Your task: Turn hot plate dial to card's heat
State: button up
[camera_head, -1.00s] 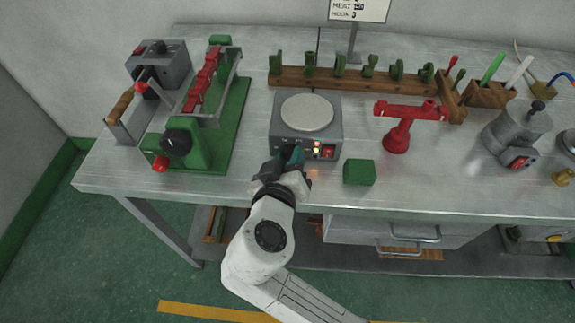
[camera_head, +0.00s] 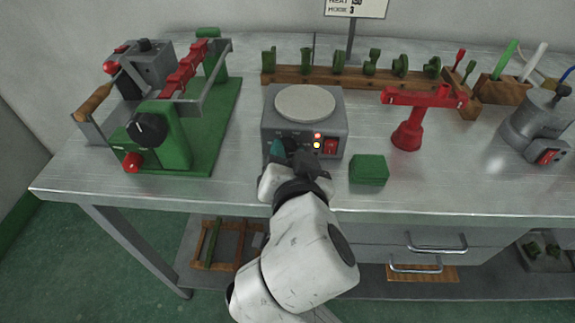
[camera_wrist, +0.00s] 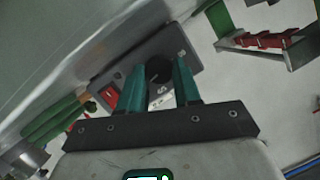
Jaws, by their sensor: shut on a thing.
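The hot plate (camera_head: 269,122) is a grey box with a round pale top, on the metal bench. Its front has two indicator lights, orange-red and yellow, and a red switch (camera_head: 331,146). My gripper (camera_head: 288,150) is at the left of that front. In the wrist view the black dial (camera_wrist: 158,71) sits between the teal fingertips of my gripper (camera_wrist: 158,85), which is shut on it. The head view mostly hides the dial behind my gripper. The card (camera_head: 357,8) on a stand is cut off at the top; it reads HEAT, apparently 150, and a hook line, apparently 3.
A green block (camera_head: 369,170) lies right of my gripper near the bench edge. A red stand (camera_head: 408,132) is behind it. A green machine with red parts (camera_head: 175,135) stands left. A wooden rack (camera_head: 345,78) of green pieces runs behind the hot plate. A grey pot (camera_head: 530,128) is right.

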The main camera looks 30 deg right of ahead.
jog(key=shift+f+m+t+b, duration=0.15)
jog(key=shift+m+t+b, duration=0.15)
jog(key=shift+m+b, duration=0.4)
jog(key=o, duration=0.8)
jog(key=shift+c, duration=0.2)
jog(key=shift+s, duration=0.1)
jog(key=p+v, duration=0.2)
jog(key=v, duration=0.8)
jog(key=shift+s+r, duration=0.25)
jog(key=shift+s, duration=0.1)
